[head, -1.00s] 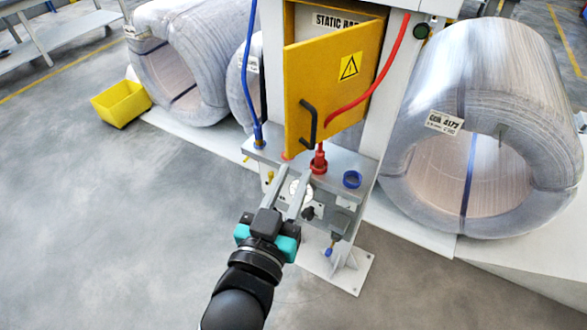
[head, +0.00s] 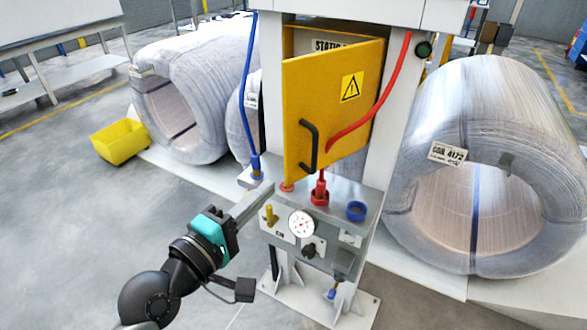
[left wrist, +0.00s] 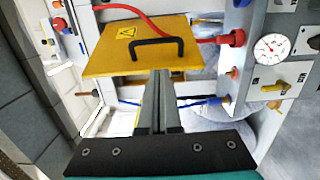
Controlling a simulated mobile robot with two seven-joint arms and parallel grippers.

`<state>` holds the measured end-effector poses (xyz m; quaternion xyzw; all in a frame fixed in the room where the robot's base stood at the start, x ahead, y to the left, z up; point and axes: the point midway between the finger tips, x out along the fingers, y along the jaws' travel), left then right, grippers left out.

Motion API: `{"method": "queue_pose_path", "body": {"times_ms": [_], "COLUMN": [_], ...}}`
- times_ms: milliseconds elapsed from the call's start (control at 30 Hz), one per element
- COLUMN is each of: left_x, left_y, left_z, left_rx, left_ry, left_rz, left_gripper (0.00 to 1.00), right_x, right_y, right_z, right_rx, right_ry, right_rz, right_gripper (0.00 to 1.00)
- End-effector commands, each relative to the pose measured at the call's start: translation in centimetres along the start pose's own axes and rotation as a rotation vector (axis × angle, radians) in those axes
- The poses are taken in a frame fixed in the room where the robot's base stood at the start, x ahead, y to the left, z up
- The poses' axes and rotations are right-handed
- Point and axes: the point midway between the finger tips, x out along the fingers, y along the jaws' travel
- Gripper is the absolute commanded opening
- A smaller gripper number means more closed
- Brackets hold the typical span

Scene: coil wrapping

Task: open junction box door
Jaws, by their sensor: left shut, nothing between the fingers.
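The yellow junction box door (head: 310,95) has a warning triangle and a black handle (head: 313,145) near its lower left. The door stands ajar, its left edge out from the box, with a grey labelled panel (head: 325,42) showing behind its top. My left gripper (head: 268,187) is shut and empty, its tips left of and below the handle, apart from it in the head view. In the left wrist view the fingers (left wrist: 160,75) point at the door (left wrist: 105,50), just below the handle (left wrist: 158,43); contact cannot be told. My right gripper is not in view.
A red hose (head: 383,95) crosses before the door to a red fitting (head: 320,188). A blue hose (head: 248,80) runs at the left. A gauge (head: 301,223) and knobs sit below. Wire coils (head: 490,120) stand either side; a yellow bin (head: 120,142) is left on open floor.

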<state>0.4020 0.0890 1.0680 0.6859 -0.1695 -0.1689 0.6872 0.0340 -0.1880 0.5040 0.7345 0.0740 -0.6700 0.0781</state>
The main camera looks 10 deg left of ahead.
Motion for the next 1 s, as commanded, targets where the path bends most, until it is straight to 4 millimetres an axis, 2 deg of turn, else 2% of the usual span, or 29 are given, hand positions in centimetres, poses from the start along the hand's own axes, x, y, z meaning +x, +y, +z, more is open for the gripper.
{"method": "queue_pose_path", "body": {"times_ms": [233,700,1000], "left_x": [1.7,8.6,10.0], "left_y": [0.1,0.1,0.1], "left_z": [0.0,0.0,0.1], "left_rx": [-0.015,-0.011,-0.010], "left_ry": [-0.004,-0.003,-0.004], "left_rz": [0.005,0.003,0.001], "left_gripper": [0.00,0.00,0.00], "right_x": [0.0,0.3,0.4], "right_y": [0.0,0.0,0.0], "right_z": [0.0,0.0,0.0], "right_rx": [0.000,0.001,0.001], "right_ry": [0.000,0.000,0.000], "right_rz": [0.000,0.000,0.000], "right_gripper": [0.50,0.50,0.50]}}
